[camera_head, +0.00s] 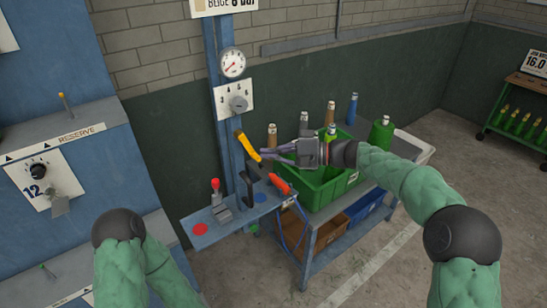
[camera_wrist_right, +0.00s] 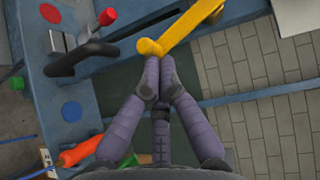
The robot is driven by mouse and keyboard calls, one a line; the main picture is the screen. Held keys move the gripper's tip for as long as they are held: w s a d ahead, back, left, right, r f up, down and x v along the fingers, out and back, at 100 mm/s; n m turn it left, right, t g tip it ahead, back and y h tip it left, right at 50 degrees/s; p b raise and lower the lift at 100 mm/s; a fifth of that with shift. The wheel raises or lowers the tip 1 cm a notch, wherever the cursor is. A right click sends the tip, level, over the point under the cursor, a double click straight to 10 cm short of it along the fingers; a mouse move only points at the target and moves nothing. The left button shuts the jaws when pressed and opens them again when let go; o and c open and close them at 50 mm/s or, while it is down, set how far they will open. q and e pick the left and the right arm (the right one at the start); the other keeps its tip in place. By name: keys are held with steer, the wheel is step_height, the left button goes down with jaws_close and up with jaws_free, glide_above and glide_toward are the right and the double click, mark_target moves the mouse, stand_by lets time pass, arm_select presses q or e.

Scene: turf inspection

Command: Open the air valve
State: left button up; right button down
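The yellow valve lever (camera_head: 247,146) is on the blue post, slanting down to the right. In the right wrist view the lever (camera_wrist_right: 190,27) crosses the top, its rounded end (camera_wrist_right: 149,47) just above my fingertips. My right gripper (camera_head: 268,153) reaches in from the right to the lever's lower end. In the wrist view its purple fingers (camera_wrist_right: 160,82) converge with their tips almost together. They are at the lever's end; I cannot tell whether they press on it. My left arm comes in at the lower left, but its gripper is out of view.
A pressure gauge (camera_head: 232,63) and a dial plate (camera_head: 236,101) are above the lever. Below are a red-knobbed clamp (camera_head: 218,203), a black hooked handle (camera_head: 246,188) and an orange-handled tool (camera_head: 280,184). A green crate (camera_head: 322,194) with bottles stands behind my right gripper.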

arm_select(q)
steer(key=shift+f+b, duration=1.75)
steer(key=shift+f, duration=0.4)
arm_select(e)
steer(key=shift+s+a+f+m+y, duration=0.75)
steer(key=shift+a+f+m+y, duration=0.15)
steer(key=shift+a, duration=0.1)
arm_select(q)
steer(key=shift+f, duration=0.1)
arm_select(e)
steer(key=shift+d, duration=0.1)
